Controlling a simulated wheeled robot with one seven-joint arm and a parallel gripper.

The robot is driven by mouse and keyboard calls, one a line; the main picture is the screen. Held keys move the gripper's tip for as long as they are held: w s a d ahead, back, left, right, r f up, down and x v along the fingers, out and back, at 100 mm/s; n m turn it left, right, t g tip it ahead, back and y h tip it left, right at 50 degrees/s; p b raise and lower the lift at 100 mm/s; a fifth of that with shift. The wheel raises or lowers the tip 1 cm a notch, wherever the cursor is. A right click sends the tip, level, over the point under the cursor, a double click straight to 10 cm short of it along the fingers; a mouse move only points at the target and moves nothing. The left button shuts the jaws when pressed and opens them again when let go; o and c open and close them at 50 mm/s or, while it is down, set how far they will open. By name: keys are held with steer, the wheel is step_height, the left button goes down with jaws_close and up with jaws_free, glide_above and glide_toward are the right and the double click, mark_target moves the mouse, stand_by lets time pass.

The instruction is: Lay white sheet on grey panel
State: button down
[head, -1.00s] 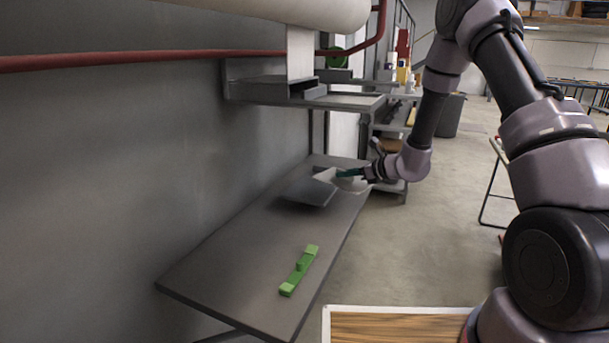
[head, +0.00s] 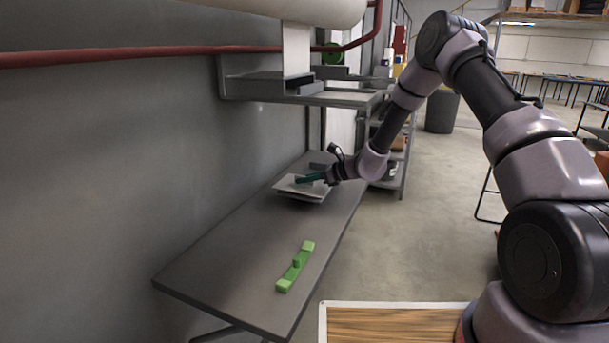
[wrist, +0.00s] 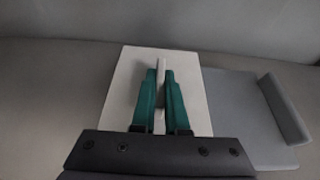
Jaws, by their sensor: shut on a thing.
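My gripper (head: 310,179) is shut on the upright rib of the white sheet (head: 288,187). In the wrist view the teal fingers (wrist: 160,92) pinch this rib above the middle of the sheet (wrist: 118,82). The grey panel (wrist: 232,100) shows to the right of the sheet in the wrist view, with a raised lip (wrist: 283,110) along its right end. The sheet hides the rest of the panel there. In the head view the sheet looks nearly level over the panel area; I cannot tell whether it touches the panel.
The long grey table (head: 225,270) runs along the wall. A green bar with a raised knob (head: 296,267) lies at its near end. A grey shelf (head: 330,97) overhangs the far end. A red pipe (head: 150,57) runs along the wall. The table's middle is clear.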

steer(key=shift+f, duration=0.3)
steer(key=c, duration=0.9)
jaws_free()
steer(key=shift+o, duration=0.2)
